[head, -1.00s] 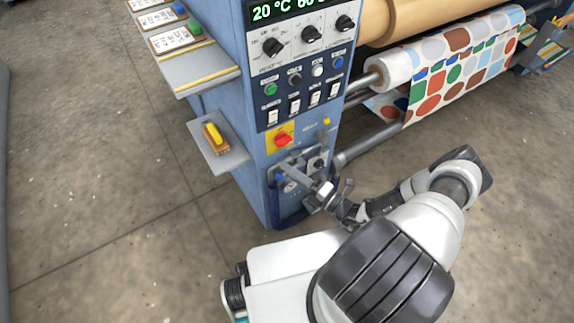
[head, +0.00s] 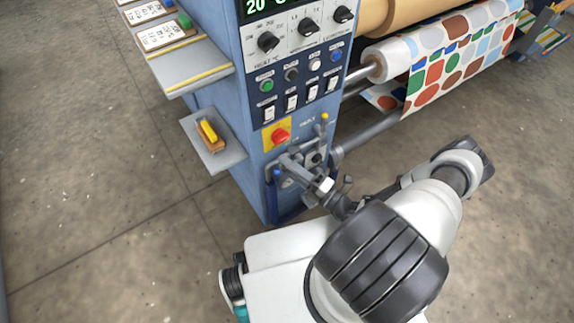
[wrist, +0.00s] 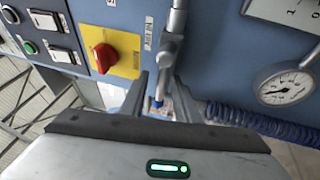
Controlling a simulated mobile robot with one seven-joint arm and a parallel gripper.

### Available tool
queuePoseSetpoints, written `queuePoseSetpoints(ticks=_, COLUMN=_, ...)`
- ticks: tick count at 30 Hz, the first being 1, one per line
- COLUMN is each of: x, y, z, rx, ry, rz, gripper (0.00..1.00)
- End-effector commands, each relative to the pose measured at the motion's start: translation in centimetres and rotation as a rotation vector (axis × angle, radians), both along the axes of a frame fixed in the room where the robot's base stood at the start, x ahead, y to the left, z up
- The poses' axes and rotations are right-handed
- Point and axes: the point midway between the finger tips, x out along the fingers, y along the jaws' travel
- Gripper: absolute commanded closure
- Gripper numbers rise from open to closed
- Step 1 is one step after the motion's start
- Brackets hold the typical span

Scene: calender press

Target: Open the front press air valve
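A grey valve and pipe (wrist: 172,35) are on the blue press cabinet, right of a red rotary switch on a yellow plate. A small blue part (wrist: 156,102) shows below the pipe, and a blue spot (head: 277,172) shows under the switch in the head view. I cannot tell for sure which part is the front press air valve's handle. My gripper (wrist: 161,79) has its two fingers apart, one on each side of the lower end of the grey fitting. Whether they touch it is unclear. In the head view my gripper (head: 297,172) is small and close to the panel.
The red switch (head: 281,135) is just above my gripper. A yellow-tipped lever (head: 325,117) is at its upper right. A pressure gauge (wrist: 286,88) and a coiled blue hose (wrist: 245,118) lie to the right in the wrist view. A side shelf (head: 200,146) sticks out at left.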

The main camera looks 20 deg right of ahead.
Motion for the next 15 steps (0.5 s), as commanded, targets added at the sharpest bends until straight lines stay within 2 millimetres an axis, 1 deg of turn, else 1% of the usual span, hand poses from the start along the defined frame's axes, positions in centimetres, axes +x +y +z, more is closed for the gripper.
queuePoseSetpoints(ticks=5, x=-0.1, y=0.0, z=-0.1, rx=-0.002, ry=0.000, rz=0.002, gripper=0.71)
queuePoseSetpoints(ticks=8, x=-0.6, y=-0.4, z=-0.3, rx=-0.003, ry=0.002, rz=0.001, gripper=0.71)
queuePoseSetpoints(ticks=15, x=-3.6, y=-2.8, z=-1.2, rx=-0.003, ry=0.002, rz=0.000, gripper=0.71)
